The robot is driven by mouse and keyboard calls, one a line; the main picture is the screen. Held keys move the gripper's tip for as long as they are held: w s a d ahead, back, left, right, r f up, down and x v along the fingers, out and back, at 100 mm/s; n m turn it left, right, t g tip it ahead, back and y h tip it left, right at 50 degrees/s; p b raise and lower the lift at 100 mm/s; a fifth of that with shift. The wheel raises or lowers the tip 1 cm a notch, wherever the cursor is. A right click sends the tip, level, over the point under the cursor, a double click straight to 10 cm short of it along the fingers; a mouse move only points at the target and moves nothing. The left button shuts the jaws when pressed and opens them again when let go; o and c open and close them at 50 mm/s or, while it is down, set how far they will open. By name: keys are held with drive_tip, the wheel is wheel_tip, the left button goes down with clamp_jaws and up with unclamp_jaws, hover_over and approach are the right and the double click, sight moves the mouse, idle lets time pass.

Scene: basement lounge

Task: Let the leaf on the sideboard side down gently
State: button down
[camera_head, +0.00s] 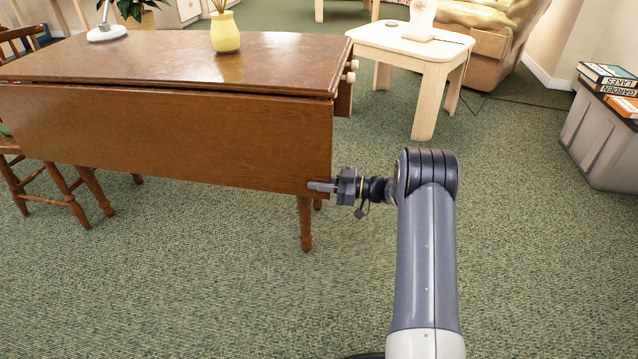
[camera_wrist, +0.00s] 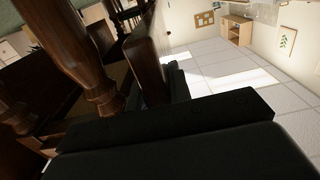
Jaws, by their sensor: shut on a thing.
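The drop-leaf table (camera_head: 200,57) is brown polished wood. Its near leaf (camera_head: 165,135) hangs down, close to vertical, along the front edge of the top. My gripper (camera_head: 321,186) is at the leaf's lower right corner and is shut on its edge. In the wrist view the leaf (camera_wrist: 148,55) runs as a dark board into the dark jaws of my gripper (camera_wrist: 170,85). A turned table leg (camera_wrist: 88,60) stands beside it there. Whether the leaf hangs fully straight I cannot tell.
A yellow vase (camera_head: 225,32) and a lamp base (camera_head: 107,33) stand on the table top. A wooden chair (camera_head: 45,185) is at the left. A pale side table (camera_head: 415,50) stands behind, and a grey bin (camera_head: 600,140) with books at the right. Green carpet (camera_head: 200,290) in front is clear.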

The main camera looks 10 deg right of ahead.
drive_tip(key=shift+w+d+r, duration=0.15)
drive_tip(key=shift+w, duration=0.05)
drive_tip(key=c, duration=1.3)
unclamp_jaws()
drive_tip(key=shift+d, duration=0.1)
drive_tip(key=p+v, duration=0.3)
drive_tip(key=v, duration=0.7)
drive_tip(key=shift+d, duration=0.25)
drive_tip(key=shift+s, duration=0.1)
drive_tip(key=b+x, duration=0.3)
drive_tip(key=x, duration=0.8)
drive_tip(key=shift+s+f, duration=0.1)
drive_tip(key=shift+f, duration=0.1)
drive_tip(key=shift+s+a+r, duration=0.1)
drive_tip(key=shift+s+a, duration=0.05)
drive_tip(key=shift+s, duration=0.3)
